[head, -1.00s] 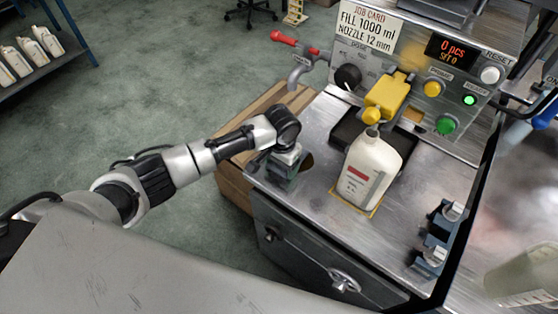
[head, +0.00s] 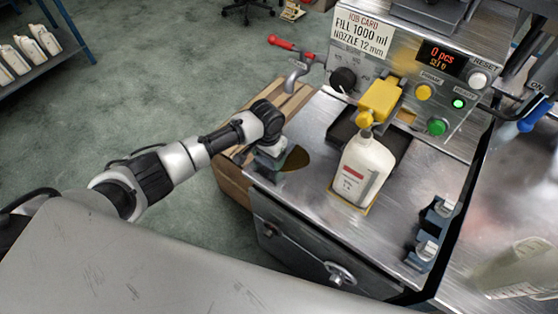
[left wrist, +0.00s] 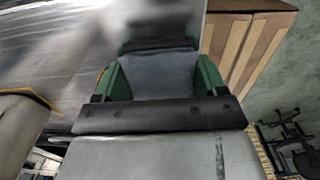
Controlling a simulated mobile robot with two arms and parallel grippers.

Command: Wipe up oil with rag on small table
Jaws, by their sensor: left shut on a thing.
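My left gripper (head: 268,158) is at the left edge of the steel table top (head: 310,190), pointing down. In the left wrist view its green fingers (left wrist: 163,80) are shut on a grey-blue cloth, the rag (left wrist: 160,72). In the head view the rag is mostly hidden by the gripper. A dark brownish oil patch (head: 296,158) lies on the table just right of the gripper. I cannot tell whether the rag touches the patch. My right gripper is not in view.
A white bottle (head: 362,168) with a red label stands right of the oil, under the yellow nozzle head (head: 378,99). Blue-grey holders (head: 432,232) sit at the right edge. A wooden crate (head: 233,182) stands left of the table.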

